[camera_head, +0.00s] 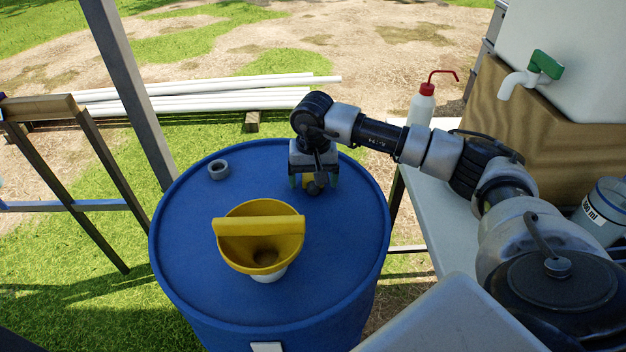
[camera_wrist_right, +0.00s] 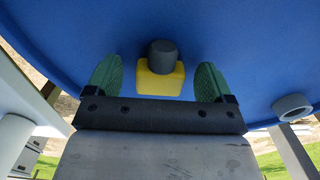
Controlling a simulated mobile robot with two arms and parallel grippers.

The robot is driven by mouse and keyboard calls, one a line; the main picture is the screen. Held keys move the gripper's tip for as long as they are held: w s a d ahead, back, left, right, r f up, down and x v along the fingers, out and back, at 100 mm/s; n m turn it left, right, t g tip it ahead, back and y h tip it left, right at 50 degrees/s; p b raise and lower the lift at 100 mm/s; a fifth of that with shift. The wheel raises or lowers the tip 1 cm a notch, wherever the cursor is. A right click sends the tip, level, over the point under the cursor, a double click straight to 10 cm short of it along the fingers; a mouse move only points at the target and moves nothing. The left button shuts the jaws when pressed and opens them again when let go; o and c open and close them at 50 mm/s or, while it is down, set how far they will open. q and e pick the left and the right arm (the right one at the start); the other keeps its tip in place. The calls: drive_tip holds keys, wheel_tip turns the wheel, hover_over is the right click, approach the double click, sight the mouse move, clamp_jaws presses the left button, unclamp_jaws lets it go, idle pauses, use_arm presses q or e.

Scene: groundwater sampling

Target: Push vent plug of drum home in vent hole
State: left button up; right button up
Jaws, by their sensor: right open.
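The blue drum (camera_head: 190,235) stands upright in the middle of the head view. My right gripper (camera_head: 314,182) is low over the far right part of its lid, with its green-padded fingers apart. In the right wrist view, a yellow block (camera_wrist_right: 160,85) with a dark grey round knob (camera_wrist_right: 162,56), which looks like the vent plug, lies between the open fingers with a gap on each side. In the head view the gripper hides most of it. I cannot tell how deep it sits, and the vent hole does not show. My left gripper is not in view.
A yellow funnel (camera_head: 258,216) stands on the near part of the lid. A grey ring (camera_head: 218,169) sits at the lid's far left, also visible in the wrist view (camera_wrist_right: 292,107). A white table (camera_head: 440,200) with a red-capped bottle (camera_head: 421,105) is at the right.

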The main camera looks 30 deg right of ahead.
drive_tip(key=shift+f, duration=0.25)
drive_tip(key=c, duration=1.1)
drive_tip(key=shift+r, duration=0.1)
